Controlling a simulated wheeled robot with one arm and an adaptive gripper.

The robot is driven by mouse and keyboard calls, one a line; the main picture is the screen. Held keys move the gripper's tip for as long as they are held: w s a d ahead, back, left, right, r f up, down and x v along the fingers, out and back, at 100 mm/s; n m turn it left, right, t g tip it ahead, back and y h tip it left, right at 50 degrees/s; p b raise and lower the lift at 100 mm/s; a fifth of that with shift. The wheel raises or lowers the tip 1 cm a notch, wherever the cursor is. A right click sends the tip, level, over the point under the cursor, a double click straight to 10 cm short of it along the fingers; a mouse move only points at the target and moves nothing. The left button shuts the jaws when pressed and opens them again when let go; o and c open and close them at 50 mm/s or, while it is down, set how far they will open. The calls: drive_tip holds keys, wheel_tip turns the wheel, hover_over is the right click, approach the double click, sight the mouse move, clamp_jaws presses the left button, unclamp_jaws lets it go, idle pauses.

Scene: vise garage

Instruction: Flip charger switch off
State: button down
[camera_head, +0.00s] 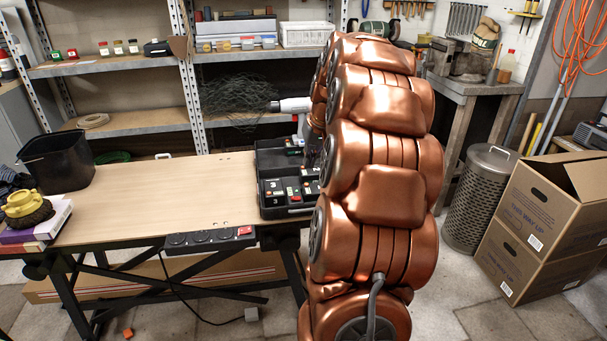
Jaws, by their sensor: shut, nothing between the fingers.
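A black charger case (264,205) with its lid raised lies at the right end of the wooden workbench. Its panel carries several small black, white and red parts, one of them a red piece (296,198). Which part is the switch, and how it is set, is too small to tell. My copper arm covers the right side of the case. My gripper (313,158) shows only in part beside the arm, low over the back right of the case. It is shut and empty. Whether it touches the panel is hidden.
A power strip (210,239) with a red switch (245,231) is fixed to the workbench's (160,200) front edge. A black bin (57,162) and stacked books (35,232) stand at the left. Cardboard boxes (540,215) and a metal bin (478,200) stand right. The bench middle is clear.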

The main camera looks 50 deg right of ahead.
sight(299, 199)
drive_tip(key=x, duration=0.7)
drive_tip(key=a+x, duration=0.1)
drive_tip(key=x, duration=0.3)
drive_tip(key=shift+a+f, duration=0.1)
drive_tip(key=shift+f, duration=0.3)
drive_tip(key=shift+w+a+f, duration=0.2)
drive_tip(key=shift+f, duration=0.3)
drive_tip(key=shift+w+a+f+g+h, duration=0.2)
drive_tip(key=shift+a+f+g+h, duration=0.1)
drive_tip(key=shift+f+g+h, duration=0.15)
drive_tip(key=shift+r, duration=0.1)
drive_tip(key=shift+d, duration=0.1)
drive_tip(key=shift+s+d, duration=0.55)
